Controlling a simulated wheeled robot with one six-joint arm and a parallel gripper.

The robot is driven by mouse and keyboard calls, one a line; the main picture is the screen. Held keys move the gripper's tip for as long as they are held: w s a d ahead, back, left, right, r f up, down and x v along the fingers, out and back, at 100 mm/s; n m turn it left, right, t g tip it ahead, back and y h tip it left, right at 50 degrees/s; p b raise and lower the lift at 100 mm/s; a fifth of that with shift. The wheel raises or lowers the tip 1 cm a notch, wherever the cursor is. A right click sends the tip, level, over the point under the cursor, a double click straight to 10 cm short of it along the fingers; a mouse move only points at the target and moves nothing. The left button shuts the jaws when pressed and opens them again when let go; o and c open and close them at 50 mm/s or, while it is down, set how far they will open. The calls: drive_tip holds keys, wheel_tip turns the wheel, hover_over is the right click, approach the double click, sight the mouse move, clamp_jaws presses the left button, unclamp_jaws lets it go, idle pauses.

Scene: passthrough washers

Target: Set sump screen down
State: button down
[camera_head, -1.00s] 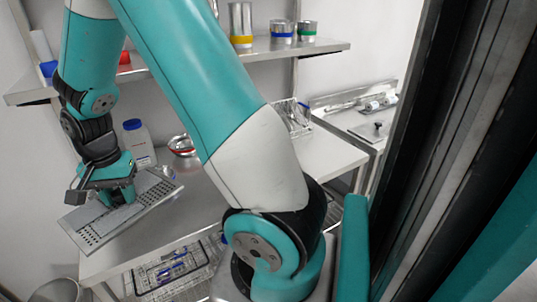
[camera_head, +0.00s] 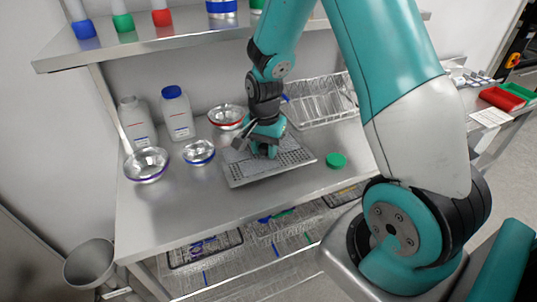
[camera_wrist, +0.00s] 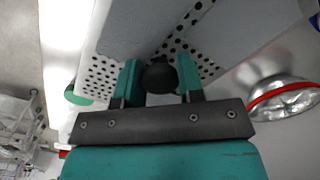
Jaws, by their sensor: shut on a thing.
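The sump screen (camera_head: 245,172) is a flat grey metal plate with many small holes. In the head view it is over the worktop, held roughly level with a slight tilt in the picture. My gripper (camera_head: 264,152) is above its middle. In the wrist view my gripper (camera_wrist: 160,78) has its two teal fingers on either side of a dark round knob on the sump screen (camera_wrist: 205,40), shut on it. I cannot tell whether the plate's underside touches the worktop (camera_head: 180,205). The fingertips are partly hidden in the head view.
A green lid (camera_head: 336,160) lies just right of the plate. A wire basket (camera_head: 325,100) is behind right. The front left worktop is clear.

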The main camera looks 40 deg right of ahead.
sight(265, 157)
drive_tip(key=shift+f, duration=1.8)
drive_tip(key=shift+f, duration=0.1)
drive_tip(key=c, duration=0.7)
unclamp_jaws()
drive_tip(key=shift+c, duration=0.2)
